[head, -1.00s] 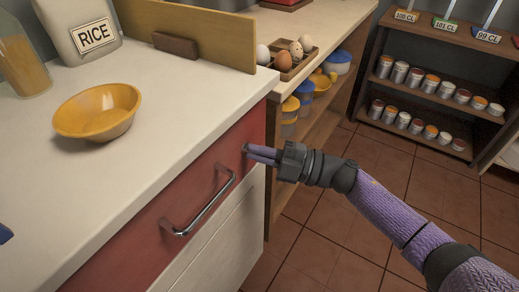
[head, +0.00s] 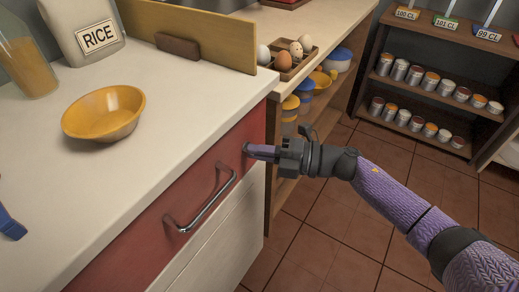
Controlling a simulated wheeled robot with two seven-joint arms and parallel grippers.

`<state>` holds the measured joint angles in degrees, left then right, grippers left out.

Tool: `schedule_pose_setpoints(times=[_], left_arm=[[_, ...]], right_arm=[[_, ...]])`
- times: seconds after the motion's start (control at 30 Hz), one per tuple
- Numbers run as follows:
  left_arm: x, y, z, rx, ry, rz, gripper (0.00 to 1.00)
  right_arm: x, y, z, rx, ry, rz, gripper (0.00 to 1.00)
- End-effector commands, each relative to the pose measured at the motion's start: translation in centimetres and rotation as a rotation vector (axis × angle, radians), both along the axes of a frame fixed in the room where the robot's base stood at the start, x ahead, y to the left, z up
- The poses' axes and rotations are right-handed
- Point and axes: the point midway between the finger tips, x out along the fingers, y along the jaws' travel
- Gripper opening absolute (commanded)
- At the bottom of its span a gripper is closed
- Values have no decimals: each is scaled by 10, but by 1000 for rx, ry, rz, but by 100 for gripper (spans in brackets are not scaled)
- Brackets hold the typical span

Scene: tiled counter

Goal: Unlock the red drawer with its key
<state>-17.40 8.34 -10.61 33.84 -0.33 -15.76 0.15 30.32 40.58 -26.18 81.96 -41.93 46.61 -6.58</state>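The red drawer (head: 152,222) is closed under the white counter top, with a metal bar handle (head: 203,208) on its front. My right gripper (head: 252,150) is at the upper right of the drawer front, pointing at the lock there. Its purple fingers look closed together on the key, which they hide almost completely; only a small dark bit shows at the fingertips against the drawer. How far the key is in the lock cannot be seen.
A yellow bowl (head: 104,114), a rice container (head: 84,28) and a glass jar (head: 24,55) stand on the counter. A wooden board (head: 185,35) edges its back. An egg tray (head: 289,68) is beyond. Shelves with cans (head: 432,80) stand at the back right over open tiled floor.

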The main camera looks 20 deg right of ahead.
Motion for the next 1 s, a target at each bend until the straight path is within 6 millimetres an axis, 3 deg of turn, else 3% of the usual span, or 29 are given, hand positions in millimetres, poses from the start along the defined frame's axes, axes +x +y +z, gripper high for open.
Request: schedule_pose_setpoints(times=[0.27,0.4,0.47,0.77,1.0], left_arm=[[-5,0,1,0,8,0,59],[-8,0,2,0,13,0,59],[-9,0,2,0,15,0,59],[-9,0,3,0,14,0,59],[1,0,14,0,-7,0,59]], right_arm=[[0,0,-1,-3,1,0,0],[0,0,-1,-2,0,0,29],[0,0,-1,-2,0,0,39],[-2,-4,0,-2,1,-1,39],[-30,-53,2,-4,3,-3,39]])
